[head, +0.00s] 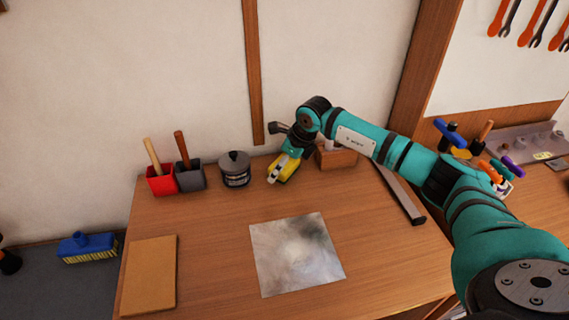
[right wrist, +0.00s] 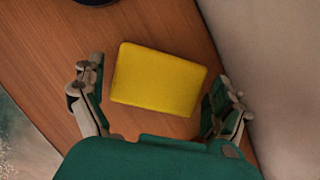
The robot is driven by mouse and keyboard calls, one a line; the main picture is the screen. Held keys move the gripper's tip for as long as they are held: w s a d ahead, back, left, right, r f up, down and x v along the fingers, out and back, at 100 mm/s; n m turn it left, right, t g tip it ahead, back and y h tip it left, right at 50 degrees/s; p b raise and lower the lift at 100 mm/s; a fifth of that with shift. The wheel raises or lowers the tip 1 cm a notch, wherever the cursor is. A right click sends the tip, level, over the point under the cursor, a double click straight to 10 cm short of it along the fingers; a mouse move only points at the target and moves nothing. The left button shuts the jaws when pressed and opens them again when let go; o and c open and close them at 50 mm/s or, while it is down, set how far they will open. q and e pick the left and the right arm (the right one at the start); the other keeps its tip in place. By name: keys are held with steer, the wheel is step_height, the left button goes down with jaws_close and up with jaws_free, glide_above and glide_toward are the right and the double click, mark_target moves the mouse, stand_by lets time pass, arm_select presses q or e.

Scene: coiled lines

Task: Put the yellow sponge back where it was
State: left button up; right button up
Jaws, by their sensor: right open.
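The yellow sponge (head: 289,167) lies on the wooden table (head: 205,228) near its back edge, by the wall. In the right wrist view the sponge (right wrist: 157,79) sits flat on the wood between the two fingers. My right gripper (head: 278,173) is at the sponge in the head view and partly covers it. In the right wrist view my right gripper (right wrist: 160,90) is open, with a gap on both sides of the sponge. My left gripper is not in view.
A dark lidded pot (head: 235,170) stands left of the sponge, and a wooden box (head: 336,158) stands right of it. A red holder (head: 160,181) and a grey holder (head: 189,177) are further left. A shiny metal sheet (head: 296,254) and a tan board (head: 150,275) lie in front.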

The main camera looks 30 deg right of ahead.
steer(key=shift+r, duration=0.1)
steer(key=shift+r, duration=0.15)
steer(key=b+v, duration=0.1)
steer(key=v, duration=1)
steer(key=shift+s+r, duration=0.25)
steer(key=shift+r, duration=0.05)
steer(key=shift+d, duration=0.1)
